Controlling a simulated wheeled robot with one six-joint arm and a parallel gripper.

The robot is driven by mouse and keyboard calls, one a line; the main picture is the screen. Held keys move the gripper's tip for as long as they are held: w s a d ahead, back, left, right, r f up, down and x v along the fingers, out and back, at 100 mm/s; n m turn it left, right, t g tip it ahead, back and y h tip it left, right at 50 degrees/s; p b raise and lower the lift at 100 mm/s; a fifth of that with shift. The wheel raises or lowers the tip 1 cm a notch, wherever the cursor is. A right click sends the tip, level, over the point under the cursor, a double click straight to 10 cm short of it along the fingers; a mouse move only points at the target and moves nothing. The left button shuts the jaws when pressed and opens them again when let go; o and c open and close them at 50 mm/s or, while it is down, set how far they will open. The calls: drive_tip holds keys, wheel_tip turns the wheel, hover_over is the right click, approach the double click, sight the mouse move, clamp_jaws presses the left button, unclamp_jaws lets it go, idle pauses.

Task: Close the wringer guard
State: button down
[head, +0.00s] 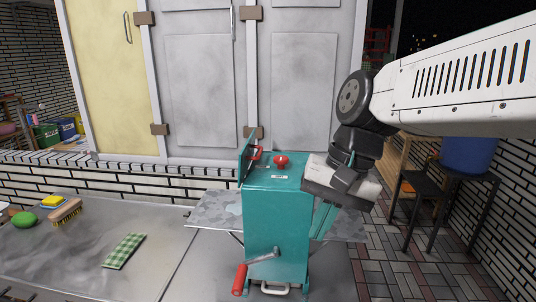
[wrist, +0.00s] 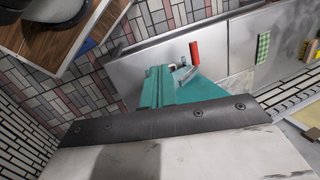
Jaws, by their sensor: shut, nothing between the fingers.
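The wringer (head: 276,225) is a teal box on a stand, with a red knob (head: 281,161) on top and a red-handled crank (head: 240,278) at its front. A teal panel (head: 246,155) with a red handle, which looks like the guard, stands raised at the top left edge. My gripper (head: 337,185) is at the wringer's upper right, shut and empty, across from the raised panel. I cannot tell whether it touches the wringer. A teal flap (head: 323,219) slopes down below it. The wrist view shows the teal body (wrist: 203,88) from above, partly hidden by my gripper; the panel cannot be made out there.
A grey counter (head: 60,265) at left holds a checked cloth (head: 124,250), a brush (head: 66,212), a yellow sponge (head: 54,200) and a green object (head: 25,219). Grey cabinet doors (head: 200,90) stand behind. A dark stool (head: 425,190) is at right, with open tiled floor before it.

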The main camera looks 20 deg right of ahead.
drive_tip(key=w+d+r+m+t+y, duration=0.2)
drive_tip(key=w+d+m, duration=0.1)
drive_tip(key=w+m, duration=0.2)
drive_tip(key=w+d+r+m+t+y, duration=0.1)
drive_tip(key=w+d+m, duration=0.3)
drive_tip(key=w, duration=0.5)
drive_tip(key=w+d+r+m+t+y, duration=0.2)
drive_tip(key=w+d+r+m+y, duration=0.1)
drive_tip(key=w+m, duration=0.4)
drive_tip(key=shift+w+d+r+m+t+y, duration=0.2)
drive_tip(key=shift+d+m+t+y, duration=0.15)
drive_tip(key=shift+m+y, duration=0.3)
drive_tip(key=shift+w, duration=0.2)
drive_tip(key=x, duration=0.9)
drive_tip(key=shift+w+a+f, duration=0.2)
drive_tip(key=shift+a, duration=0.05)
drive_tip(key=shift+r, duration=0.1)
drive_tip(key=shift+w+a+r+h, duration=0.1)
drive_tip(key=shift+a+r+h, duration=0.05)
drive_tip(key=shift+a+h, duration=0.1)
